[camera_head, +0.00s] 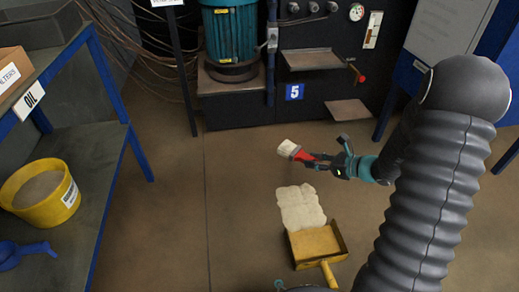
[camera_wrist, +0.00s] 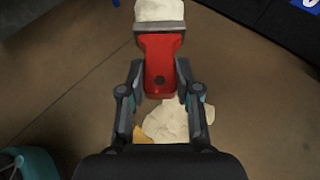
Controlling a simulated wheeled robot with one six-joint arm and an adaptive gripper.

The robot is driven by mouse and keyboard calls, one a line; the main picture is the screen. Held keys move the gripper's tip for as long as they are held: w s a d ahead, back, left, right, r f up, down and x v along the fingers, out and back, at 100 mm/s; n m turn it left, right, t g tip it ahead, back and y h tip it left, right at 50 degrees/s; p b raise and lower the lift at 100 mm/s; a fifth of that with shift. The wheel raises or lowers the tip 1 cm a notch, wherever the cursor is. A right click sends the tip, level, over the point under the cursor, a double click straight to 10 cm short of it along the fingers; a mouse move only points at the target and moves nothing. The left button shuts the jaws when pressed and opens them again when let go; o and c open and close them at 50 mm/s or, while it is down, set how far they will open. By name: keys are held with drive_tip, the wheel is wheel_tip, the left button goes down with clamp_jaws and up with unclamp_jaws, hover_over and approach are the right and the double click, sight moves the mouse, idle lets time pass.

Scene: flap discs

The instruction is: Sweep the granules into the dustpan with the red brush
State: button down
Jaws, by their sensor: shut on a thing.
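My gripper (camera_head: 341,163) is shut on the red brush (camera_head: 302,156) and holds it in the air above the floor, its pale bristles pointing left. In the wrist view the brush (camera_wrist: 159,65) lies between the two fingers of my gripper (camera_wrist: 158,88), with its bristles at the top edge. The pale granules (camera_head: 301,207) lie in a flat patch on the floor, below the brush in the picture. They also show behind my gripper in the wrist view (camera_wrist: 170,125). The yellow dustpan (camera_head: 314,243) lies on the floor against the near edge of the granules, its handle toward me.
A blue-framed shelf (camera_head: 108,165) on the left bears a yellow bucket (camera_head: 62,203) and a blue object (camera_head: 28,253). A dark machine with a teal motor (camera_head: 231,38) stands at the back. Bare floor lies left of the granules.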

drive_tip(key=w+a+f+n+g+h, duration=0.3)
drive_tip(key=w+f+n+h, duration=0.2)
drive_tip(key=w+f+n, duration=0.5)
drive_tip(key=w+a+f+n+g+h, duration=0.2)
drive_tip(key=w+f+n+h, duration=0.3)
drive_tip(key=w+f+n, duration=0.6)
drive_tip(key=shift+w+a+f+n+g+h, duration=0.35)
drive_tip(key=shift+w+a+n, duration=0.35)
drive_tip(key=shift+n, duration=2.5)
drive_tip(key=shift+a+f, duration=0.1)
drive_tip(key=shift+f, duration=0.65)
